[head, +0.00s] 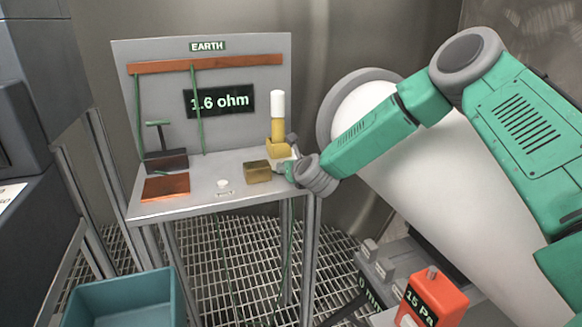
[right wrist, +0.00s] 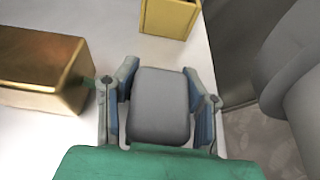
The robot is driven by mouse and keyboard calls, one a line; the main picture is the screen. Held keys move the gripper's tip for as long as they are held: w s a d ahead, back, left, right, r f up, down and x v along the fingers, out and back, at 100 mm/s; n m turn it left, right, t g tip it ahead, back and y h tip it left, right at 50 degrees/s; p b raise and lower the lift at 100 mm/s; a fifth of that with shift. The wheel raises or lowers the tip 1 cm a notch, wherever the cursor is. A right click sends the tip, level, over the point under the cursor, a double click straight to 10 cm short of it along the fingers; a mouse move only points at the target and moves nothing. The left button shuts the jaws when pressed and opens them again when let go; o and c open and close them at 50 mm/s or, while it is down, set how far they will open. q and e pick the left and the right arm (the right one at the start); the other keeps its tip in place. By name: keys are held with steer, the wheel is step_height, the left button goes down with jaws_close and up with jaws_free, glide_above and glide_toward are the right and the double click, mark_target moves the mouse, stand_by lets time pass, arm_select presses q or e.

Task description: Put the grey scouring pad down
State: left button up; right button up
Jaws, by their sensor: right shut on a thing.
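My right gripper (head: 287,168) is over the right part of the grey bench top (head: 215,187), beside a brass-coloured block (head: 257,172). In the right wrist view my right gripper (right wrist: 160,72) is shut on the grey scouring pad (right wrist: 160,108), which sits between its two fingers. The pad is over or on the pale bench top; I cannot tell whether it touches. The brass block (right wrist: 40,70) lies to the left of the fingers in that view, apart from the pad. In the head view the pad is not clearly made out. My left gripper is not in view.
A yellow holder (head: 278,148) with a white-topped yellow stick stands behind the gripper. A teal bin (head: 120,300) stands below. The bench's right edge is close.

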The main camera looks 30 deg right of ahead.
steer(key=shift+f, duration=0.1)
steer(key=o, duration=1.1)
steer(key=shift+d, duration=0.15)
steer(key=shift+o, duration=0.8)
steer(key=shift+d+f, duration=0.1)
steer(key=shift+d, duration=0.15)
steer(key=shift+d+f, duration=0.15)
steer(key=shift+d, duration=0.15)
steer(key=shift+s+a, duration=0.1)
steer(key=shift+a, duration=0.35)
steer(key=shift+d, duration=0.1)
steer(key=shift+r, duration=0.25)
steer(key=v, duration=1.2)
steer(key=shift+p, duration=0.3)
steer(key=shift+d+r, duration=0.1)
